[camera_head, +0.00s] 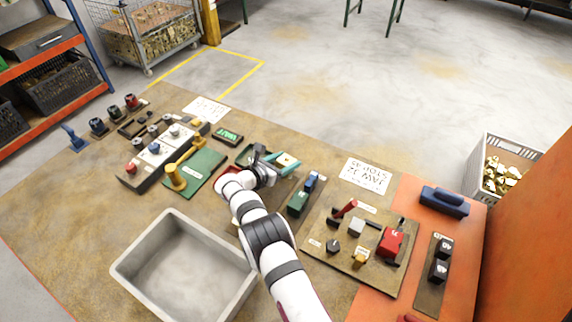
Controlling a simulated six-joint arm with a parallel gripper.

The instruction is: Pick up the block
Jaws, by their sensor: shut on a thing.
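My gripper (280,164) is over the middle of the workbench, at the end of my white and black arm. It is shut on the block (288,159), a small pale yellow piece at its far right end. The block's lower part is hidden by the gripper, and I cannot tell how far it is above the bench.
A grey bin (140,258) stands at the front left. A green plate (194,171) with a yellow clamp lies left of my gripper. A brown board (322,252) with small fixtures lies to the right. A white sign (366,176) lies behind it.

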